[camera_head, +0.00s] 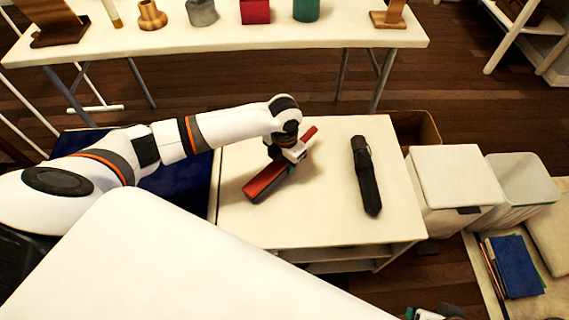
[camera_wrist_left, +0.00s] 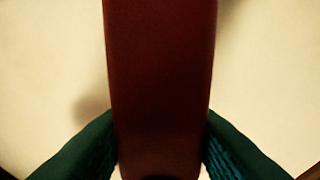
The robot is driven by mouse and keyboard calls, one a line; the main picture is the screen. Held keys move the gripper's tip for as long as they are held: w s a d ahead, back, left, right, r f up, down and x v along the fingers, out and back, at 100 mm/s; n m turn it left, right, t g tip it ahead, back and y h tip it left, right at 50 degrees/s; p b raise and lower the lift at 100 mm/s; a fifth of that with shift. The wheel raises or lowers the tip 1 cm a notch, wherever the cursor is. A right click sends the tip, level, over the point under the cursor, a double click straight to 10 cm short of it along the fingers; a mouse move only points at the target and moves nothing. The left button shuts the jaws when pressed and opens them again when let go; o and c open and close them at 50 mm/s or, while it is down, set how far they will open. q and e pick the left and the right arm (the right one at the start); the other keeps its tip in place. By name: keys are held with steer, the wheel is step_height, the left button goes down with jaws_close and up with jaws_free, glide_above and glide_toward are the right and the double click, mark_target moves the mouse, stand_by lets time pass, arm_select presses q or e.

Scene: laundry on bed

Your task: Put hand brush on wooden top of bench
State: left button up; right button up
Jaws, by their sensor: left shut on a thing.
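The red hand brush (camera_head: 268,182) lies slantwise over the pale wooden top (camera_head: 318,222) of the bench, its thin end toward the upper right. My left gripper (camera_head: 292,160) is shut on the brush near its middle. In the left wrist view the brush's red-brown body (camera_wrist_left: 160,80) runs up between the two green fingertips (camera_wrist_left: 160,150). The brush is at or just above the top; I cannot tell whether it touches. A small part of my right gripper (camera_head: 432,313) shows at the bottom edge, too cut off to tell its state.
A folded black umbrella (camera_head: 366,178) lies on the right of the bench top. A dark blue cushion (camera_head: 180,188) adjoins it on the left. A white table (camera_head: 330,30) with vases stands behind. White bins (camera_head: 455,178) stand to the right. The top's front middle is clear.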

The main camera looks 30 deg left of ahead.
arm_select(q)
steer(key=shift+f, duration=0.35)
arm_select(e)
steer(key=shift+s+r, duration=0.15)
steer(key=shift+r, duration=0.2)
arm_select(q)
steer(key=shift+f, duration=0.1)
steer(key=o, duration=1)
steer(key=shift+c, duration=0.2)
step_height(320, 180, up, 11)
steer(key=p, duration=0.3)
steer(key=shift+r, duration=0.65)
arm_select(e)
steer(key=s+x, duration=0.1)
steer(key=x, duration=1)
steer(key=shift+s+f+g, duration=0.25)
steer(key=shift+s+g, duration=0.05)
steer(key=shift+s, duration=0.05)
steer(key=shift+a, duration=0.1)
